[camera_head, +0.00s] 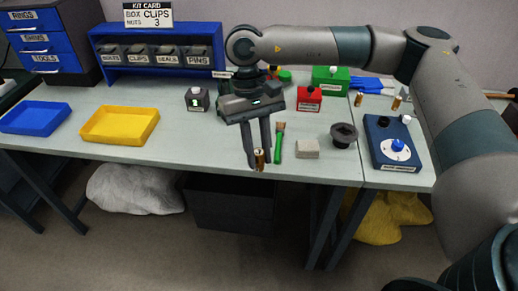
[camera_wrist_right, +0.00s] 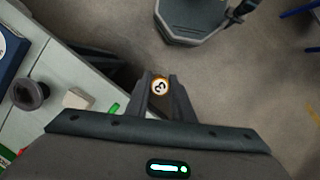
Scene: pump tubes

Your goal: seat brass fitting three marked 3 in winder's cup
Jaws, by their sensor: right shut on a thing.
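The brass fitting marked 3 (camera_head: 259,159) is a small upright cylinder held near the table's front edge. In the right wrist view its round end (camera_wrist_right: 160,86) shows a dark 3 on a white disc. My right gripper (camera_head: 257,157) is shut on it, one finger at each side; the fingertips also show in the wrist view (camera_wrist_right: 161,82). The blue box at the right (camera_head: 383,150), apparently the winder, has a white dial with a blue knob, a dark round part (camera_head: 383,122) and a white knob on top. I cannot tell which part is its cup. My left gripper is not in view.
Two brass pieces (camera_head: 358,99) (camera_head: 396,103) stand behind. A red box (camera_head: 309,98) is farther back. A yellow tray (camera_head: 120,139) lies left.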

